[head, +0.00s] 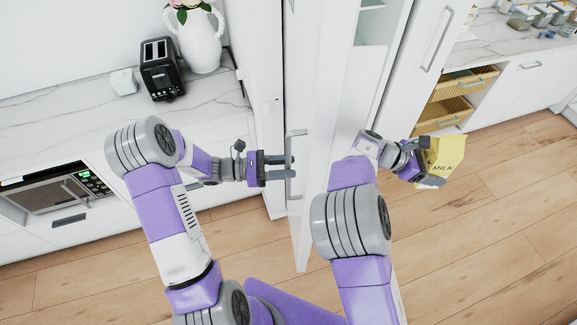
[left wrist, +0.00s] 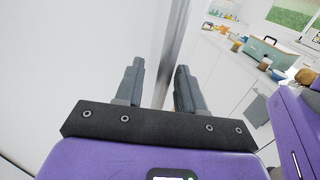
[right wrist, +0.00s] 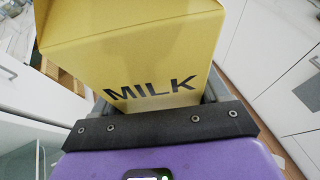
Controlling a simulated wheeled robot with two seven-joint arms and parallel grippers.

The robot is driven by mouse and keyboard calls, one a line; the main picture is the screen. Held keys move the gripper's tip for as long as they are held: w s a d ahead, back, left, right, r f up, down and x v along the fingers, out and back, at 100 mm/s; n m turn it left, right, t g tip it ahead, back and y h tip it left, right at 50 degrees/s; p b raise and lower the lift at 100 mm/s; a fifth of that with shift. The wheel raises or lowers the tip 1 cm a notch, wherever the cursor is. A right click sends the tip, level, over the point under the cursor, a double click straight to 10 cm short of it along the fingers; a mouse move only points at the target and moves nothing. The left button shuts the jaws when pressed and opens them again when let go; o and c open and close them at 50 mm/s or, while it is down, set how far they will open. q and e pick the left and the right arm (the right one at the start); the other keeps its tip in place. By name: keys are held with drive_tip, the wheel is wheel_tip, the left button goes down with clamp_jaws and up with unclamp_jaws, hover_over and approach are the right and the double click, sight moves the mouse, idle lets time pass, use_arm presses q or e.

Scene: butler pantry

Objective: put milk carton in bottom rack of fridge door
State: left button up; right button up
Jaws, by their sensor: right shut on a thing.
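The yellow milk carton (head: 446,155) is held in my right gripper (head: 425,165), out over the floor to the right of the fridge. It fills much of the right wrist view (right wrist: 140,60), its MILK print towards the camera. The white fridge door (head: 318,150) stands partly open. My left gripper (head: 285,167) is at the grey door handle (head: 291,185), fingers apart. In the left wrist view, its spread fingers (left wrist: 160,90) have a grey vertical bar between or just beyond them; contact is unclear. The bottom door rack is hidden.
A pale fridge interior (head: 371,62) shows behind the door. On the left counter (head: 60,110) stand a black toaster (head: 162,68) and a white vase (head: 200,42). Wicker drawers (head: 450,100) are at right. The wooden floor (head: 500,220) at right is clear.

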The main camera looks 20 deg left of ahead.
drive_tip(key=shift+r, duration=0.1)
use_arm(q)
drive_tip(key=shift+s+d, duration=0.1)
use_arm(e)
drive_tip(key=shift+d, duration=0.1)
